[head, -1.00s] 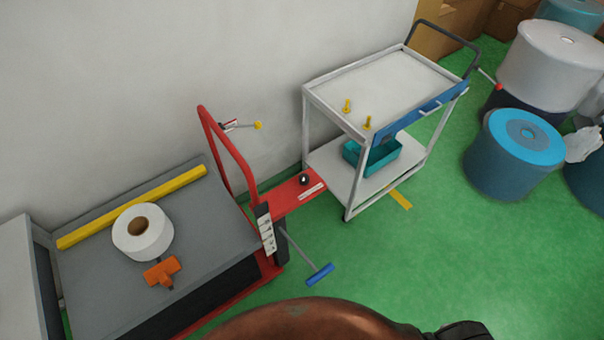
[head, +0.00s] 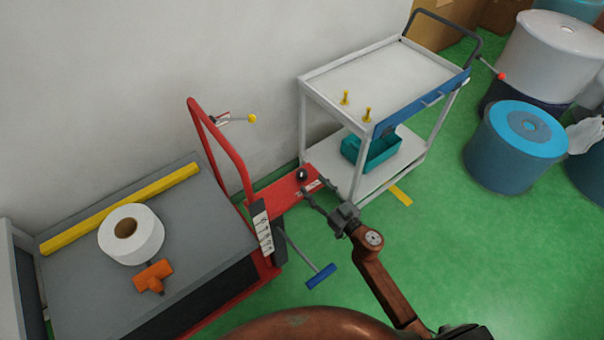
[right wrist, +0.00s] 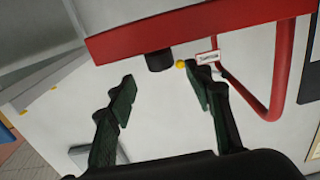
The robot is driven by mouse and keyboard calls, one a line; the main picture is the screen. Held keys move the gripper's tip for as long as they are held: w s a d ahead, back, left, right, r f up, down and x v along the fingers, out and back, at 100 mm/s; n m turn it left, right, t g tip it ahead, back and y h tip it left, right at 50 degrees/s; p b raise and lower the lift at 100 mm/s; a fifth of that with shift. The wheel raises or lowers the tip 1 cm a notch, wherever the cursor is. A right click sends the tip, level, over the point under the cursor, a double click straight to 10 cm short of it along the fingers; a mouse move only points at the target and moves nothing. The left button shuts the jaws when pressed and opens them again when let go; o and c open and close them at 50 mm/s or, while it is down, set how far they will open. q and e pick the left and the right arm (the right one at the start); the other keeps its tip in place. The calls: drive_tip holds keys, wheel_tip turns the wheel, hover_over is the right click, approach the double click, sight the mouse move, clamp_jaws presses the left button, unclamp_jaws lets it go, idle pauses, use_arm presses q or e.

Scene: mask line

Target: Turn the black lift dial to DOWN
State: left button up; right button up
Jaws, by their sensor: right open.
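The black lift dial (head: 302,175) sits on the red panel (head: 270,193) of the red lift. In the right wrist view the dial (right wrist: 160,61) hangs at the edge of the red panel (right wrist: 190,28), between and beyond my fingertips. My right gripper (head: 314,189) is open and empty, its fingers pointing at the dial from the front right. In the right wrist view its two fingers (right wrist: 158,76) are spread wide, apart from the dial. Which way the dial points is too small to read. My left gripper is not in view.
The white trolley (head: 375,82), with yellow pegs on top and a teal bin (head: 370,150) below, stands right beside the panel. A red handle frame (head: 220,145) and a yellow-knobbed lever (head: 252,118) are to the left. A blue-handled lever (head: 321,277) sticks out in front.

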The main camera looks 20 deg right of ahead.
sight(305, 177)
drive_tip(key=shift+x, duration=1.2)
drive_tip(key=b+x, duration=0.1)
drive_tip(key=x, duration=0.2)
drive_tip(key=shift+w+a+f, duration=0.1)
drive_tip(key=shift+w, duration=0.2)
drive_tip(key=shift+w+a, duration=0.25)
drive_tip(key=shift+w, duration=0.4)
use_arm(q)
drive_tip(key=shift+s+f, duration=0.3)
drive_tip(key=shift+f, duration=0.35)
use_arm(e)
drive_tip(key=shift+c, duration=0.4)
drive_tip(key=c, duration=0.6)
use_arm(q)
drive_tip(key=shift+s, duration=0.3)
use_arm(e)
drive_tip(key=c, duration=0.5)
